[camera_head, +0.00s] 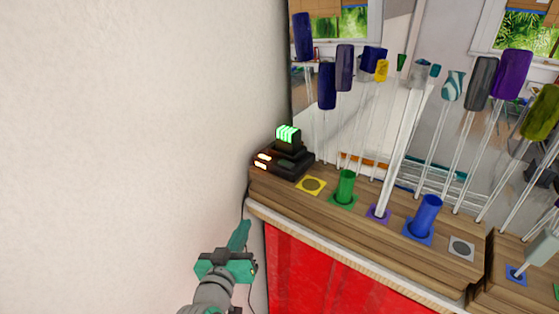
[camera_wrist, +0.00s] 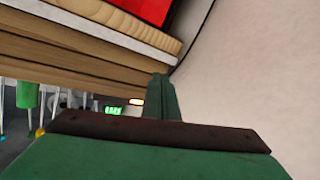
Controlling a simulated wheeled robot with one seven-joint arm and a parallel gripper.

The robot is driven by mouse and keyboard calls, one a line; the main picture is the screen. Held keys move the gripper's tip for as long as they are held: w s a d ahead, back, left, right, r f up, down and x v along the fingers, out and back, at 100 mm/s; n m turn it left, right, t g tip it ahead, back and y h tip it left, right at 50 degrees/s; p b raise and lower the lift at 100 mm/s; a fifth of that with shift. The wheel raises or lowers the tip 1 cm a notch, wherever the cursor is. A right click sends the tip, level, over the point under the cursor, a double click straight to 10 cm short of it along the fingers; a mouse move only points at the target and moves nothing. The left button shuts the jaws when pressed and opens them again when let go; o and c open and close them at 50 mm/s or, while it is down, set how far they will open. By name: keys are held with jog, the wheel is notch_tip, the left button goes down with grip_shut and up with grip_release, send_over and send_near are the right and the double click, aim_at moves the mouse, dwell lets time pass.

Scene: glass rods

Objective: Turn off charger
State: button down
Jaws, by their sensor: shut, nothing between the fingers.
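The black charger (camera_head: 283,164) sits at the left end of the wooden bench, by the white wall. A block with glowing green bars (camera_head: 287,135) stands on it. Two small lights, orange and pale, glow on its front left (camera_head: 262,158). My gripper (camera_head: 241,232) is shut and empty, in front of and below the charger, apart from it, close to the wall. The green glow (camera_wrist: 113,110) and a pale-orange light (camera_wrist: 137,102) show just left of the fingertips; the charger's dark body is hardly visible there.
The wooden bench (camera_head: 330,212) has a pale front edge and a red panel (camera_head: 325,270) below. Right of the charger stand a yellow pad (camera_head: 311,186), a green cup (camera_head: 345,187) and a blue cup (camera_head: 427,216). The plain wall (camera_head: 120,150) borders the left.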

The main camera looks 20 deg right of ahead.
notch_tip(320, 180, up, 9)
jog(key=w+d+m+g+h, duration=0.2)
jog(key=m, duration=0.1)
notch_tip(320, 180, up, 11)
jog(key=m+g+h, duration=0.2)
jog(key=m+g, duration=0.1)
jog(key=m, duration=0.3)
send_over(287, 165)
jog(key=s+a, duration=0.1)
jog(key=a, duration=0.2)
jog(key=f, duration=0.3)
jog(key=shift+w+d+f, duration=0.15)
jog(key=shift+d+f, duration=0.05)
jog(key=shift+w+f, duration=0.1)
jog(key=shift+f, duration=0.45)
